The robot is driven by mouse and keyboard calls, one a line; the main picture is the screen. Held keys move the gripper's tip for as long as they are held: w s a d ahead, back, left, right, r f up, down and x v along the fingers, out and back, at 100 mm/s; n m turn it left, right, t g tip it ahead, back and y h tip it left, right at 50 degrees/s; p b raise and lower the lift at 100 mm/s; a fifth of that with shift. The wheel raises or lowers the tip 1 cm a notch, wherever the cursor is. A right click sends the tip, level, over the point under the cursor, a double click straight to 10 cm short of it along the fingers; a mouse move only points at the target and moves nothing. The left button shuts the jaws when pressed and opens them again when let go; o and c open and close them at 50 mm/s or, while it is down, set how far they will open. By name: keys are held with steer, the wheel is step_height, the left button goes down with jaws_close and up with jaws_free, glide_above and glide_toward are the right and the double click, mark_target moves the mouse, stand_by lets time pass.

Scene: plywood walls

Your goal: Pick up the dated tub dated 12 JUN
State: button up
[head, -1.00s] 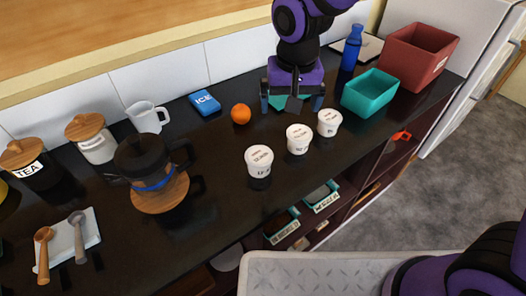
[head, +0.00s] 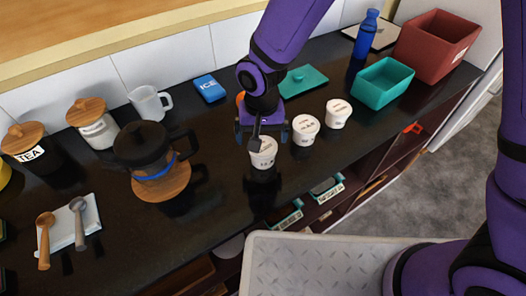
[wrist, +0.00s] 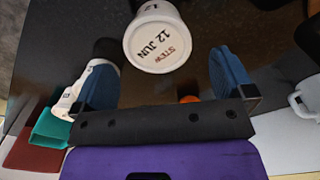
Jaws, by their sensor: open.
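The white tub with the label reading STEW, 12 JUN (wrist: 160,42) shows in the wrist view, ahead of and between my two fingers, not gripped. In the head view it is the left tub (head: 263,157) of a row of three on the dark counter. My gripper (head: 262,137) is just over and behind it and hides part of its lid. My gripper (wrist: 166,72) is open and empty in the wrist view. A middle tub (head: 306,130) and a right tub (head: 338,113) stand beside it; their dates are too small to read.
An orange (head: 240,98) is mostly hidden behind my gripper. A teal board (head: 303,80), teal bin (head: 382,84), red bin (head: 437,47) and blue bottle (head: 367,34) are to the right. A dark pot (head: 143,145) on a wooden board is to the left. The counter's front edge is close.

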mark_target(263, 147)
step_height(263, 147, down, 5)
steer(key=shift+s+d+f, duration=0.1)
steer(key=shift+d, duration=0.05)
steer(key=c, duration=1)
